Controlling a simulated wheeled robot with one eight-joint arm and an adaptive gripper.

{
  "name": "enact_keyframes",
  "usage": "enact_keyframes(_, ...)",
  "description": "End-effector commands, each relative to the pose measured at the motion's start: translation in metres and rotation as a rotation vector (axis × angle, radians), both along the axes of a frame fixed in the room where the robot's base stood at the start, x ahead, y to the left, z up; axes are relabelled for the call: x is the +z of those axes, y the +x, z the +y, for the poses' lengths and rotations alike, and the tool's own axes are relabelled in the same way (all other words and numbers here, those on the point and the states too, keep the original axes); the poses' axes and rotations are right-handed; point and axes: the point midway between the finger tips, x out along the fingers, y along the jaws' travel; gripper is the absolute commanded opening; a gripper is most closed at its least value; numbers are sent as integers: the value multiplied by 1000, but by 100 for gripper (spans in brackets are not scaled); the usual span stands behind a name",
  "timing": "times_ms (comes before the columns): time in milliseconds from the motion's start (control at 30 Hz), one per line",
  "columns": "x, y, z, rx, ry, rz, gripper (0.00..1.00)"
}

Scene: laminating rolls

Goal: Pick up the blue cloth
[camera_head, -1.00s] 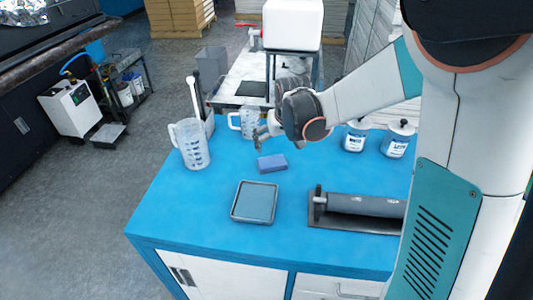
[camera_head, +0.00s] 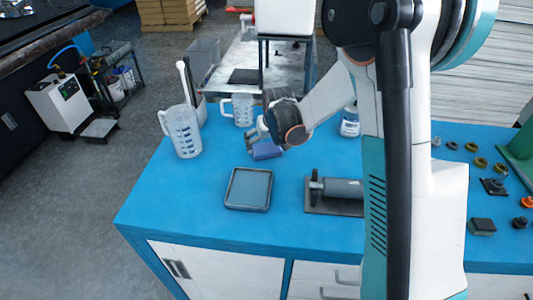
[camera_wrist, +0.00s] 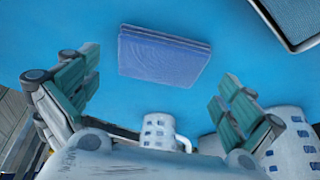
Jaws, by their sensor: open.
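The blue cloth (camera_head: 267,150) is a flat, folded, purplish-blue block lying on the blue worktop, partly hidden by my gripper in the head view. In the wrist view the cloth (camera_wrist: 163,55) lies apart from the fingers, in the upper middle, slightly tilted. My gripper (camera_head: 257,141) is close by the cloth, at its left and far side in the head view. In the wrist view my gripper (camera_wrist: 158,82) is open and empty, with its green-padded fingers spread to either side of the cloth.
A grey tray with a dark rim (camera_head: 228,189) stands nearer the front. A roller (camera_head: 342,189) on a dark base is at its right. Two measuring jugs (camera_head: 183,132) (camera_head: 243,109) stand behind left, and a jar (camera_head: 350,122) behind right. Bare worktop lies left of the tray.

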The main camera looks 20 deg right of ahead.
Motion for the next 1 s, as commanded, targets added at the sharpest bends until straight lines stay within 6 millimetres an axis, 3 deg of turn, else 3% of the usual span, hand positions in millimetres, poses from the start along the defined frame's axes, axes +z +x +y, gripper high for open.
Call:
enact_keyframes(33, -12, 3, 1, 0, 0, 0, 100)
enact_keyframes(133, -23, 8, 0, 0, 0, 0, 100)
enact_keyframes(400, -24, 10, 0, 0, 0, 0, 100)
enact_keyframes(567, -24, 10, 0, 0, 0, 0, 65)
enact_keyframes(1000, -20, 10, 0, 0, 0, 0, 61)
